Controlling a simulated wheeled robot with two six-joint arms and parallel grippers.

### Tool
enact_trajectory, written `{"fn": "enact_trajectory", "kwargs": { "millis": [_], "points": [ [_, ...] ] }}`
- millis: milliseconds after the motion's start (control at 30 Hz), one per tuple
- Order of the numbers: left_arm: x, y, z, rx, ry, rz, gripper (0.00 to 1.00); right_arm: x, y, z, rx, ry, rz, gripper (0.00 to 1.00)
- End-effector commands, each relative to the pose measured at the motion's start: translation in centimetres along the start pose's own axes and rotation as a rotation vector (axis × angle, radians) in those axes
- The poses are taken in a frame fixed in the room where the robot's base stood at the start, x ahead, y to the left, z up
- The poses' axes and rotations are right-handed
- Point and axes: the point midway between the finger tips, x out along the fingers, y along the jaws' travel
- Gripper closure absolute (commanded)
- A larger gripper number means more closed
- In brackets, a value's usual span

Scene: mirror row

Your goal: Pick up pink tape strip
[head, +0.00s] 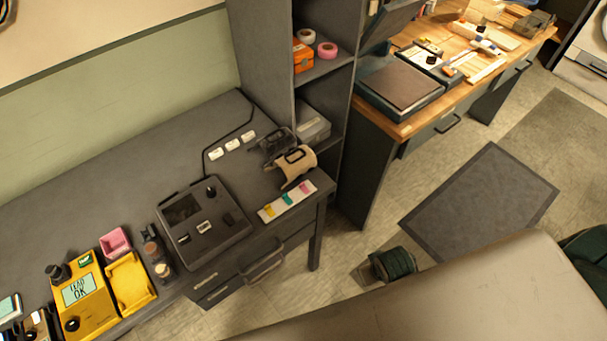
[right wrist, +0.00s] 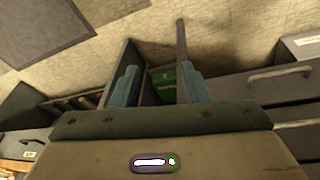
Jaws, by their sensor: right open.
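The pink tape strip (head: 305,187) lies at the right end of a white card (head: 268,213) in the head view. A teal strip (head: 288,199) and a yellow strip (head: 269,210) lie beside it on the card. The card is near the front right corner of the grey desk (head: 110,190). My right gripper (right wrist: 158,82) shows in the right wrist view with its two blue fingers apart and nothing between them. The strip does not show in the right wrist view.
A beige and black device (head: 296,161) stands just behind the card. A black control box (head: 205,222) is to its left. A shelf unit (head: 342,110) rises behind, with a pink tape roll (head: 327,50).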

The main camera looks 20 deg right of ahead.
Motion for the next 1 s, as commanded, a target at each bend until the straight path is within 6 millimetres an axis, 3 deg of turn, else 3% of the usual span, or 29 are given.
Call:
{"fn": "enact_trajectory", "kwargs": {
  "millis": [33,100,200,300,567,667,800,1000],
  "points": [
    [-1.7,-0.1,0.1,0.000,-0.002,0.000,1.00,-3.6,0.1,-1.4,-0.002,0.011,0.000,0.58],
    [-2.7,-0.2,0.4,-0.001,-0.003,0.000,1.00,-7.0,0.2,-2.8,-0.006,0.016,0.001,0.58],
    [-4.0,-0.3,0.8,-0.001,-0.004,0.000,1.00,-11.2,0.2,-5.0,-0.012,0.017,0.002,0.58],
    [-5.1,-0.4,1.1,-0.002,-0.005,0.001,1.00,-13.9,0.1,-7.5,-0.022,0.003,0.002,0.58],
    [-5.8,-0.5,1.6,-0.002,-0.006,0.001,1.00,-14.4,-0.9,-13.6,-0.058,-0.059,-0.017,0.58],
    [-6.0,-0.5,1.6,-0.002,-0.006,0.001,1.00,-14.0,-1.8,-16.8,-0.082,-0.089,-0.035,0.58],
    [-6.1,-0.5,1.7,-0.002,-0.007,0.001,1.00,-13.6,-3.8,-22.5,-0.138,-0.140,-0.070,0.58],
    [-6.0,-0.5,1.7,-0.002,-0.006,0.001,1.00,-14.2,-6.6,-29.2,-0.228,-0.203,-0.113,0.58]
  ]
}}
